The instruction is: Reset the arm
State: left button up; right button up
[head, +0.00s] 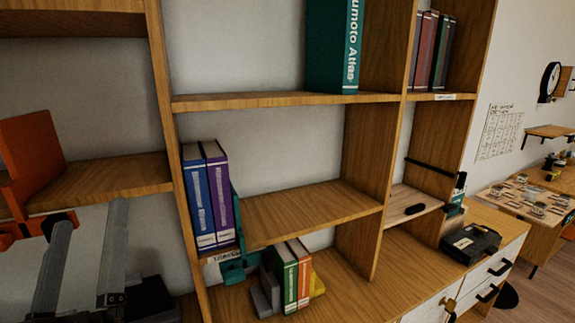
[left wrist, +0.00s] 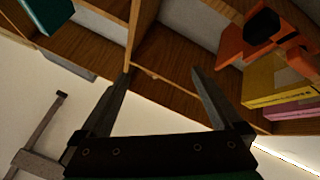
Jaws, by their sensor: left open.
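My left gripper (head: 90,216) is at the lower left of the head view, its two grey fingers spread apart with nothing between them. It is in front of the left shelf bay, below the shelf with an orange bookend (head: 32,155). In the left wrist view the two dark fingers (left wrist: 163,72) are also wide apart and empty, with wooden shelves behind them.
The wooden bookcase (head: 290,215) fills most of the head view. Blue (head: 196,200) and purple (head: 217,190) books stand in the middle bay; a teal atlas (head: 333,45) stands above. Green and orange books (head: 290,275) stand lower down. A black device (head: 470,243) lies at right.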

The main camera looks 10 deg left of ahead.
pick_arm(q)
jog(key=s+d+r+m+t+h, duration=0.3)
jog(key=d+r+m+t+h, duration=0.2)
jog(key=d+r+m+h, duration=0.75)
notch_tip(320, 180, up, 37)
jog(key=a+h+p, duration=0.2)
jog(key=p, duration=3.6)
jog(key=shift+s+a, duration=0.15)
jog(key=shift+a, duration=0.05)
jog(key=shift+f, duration=0.2)
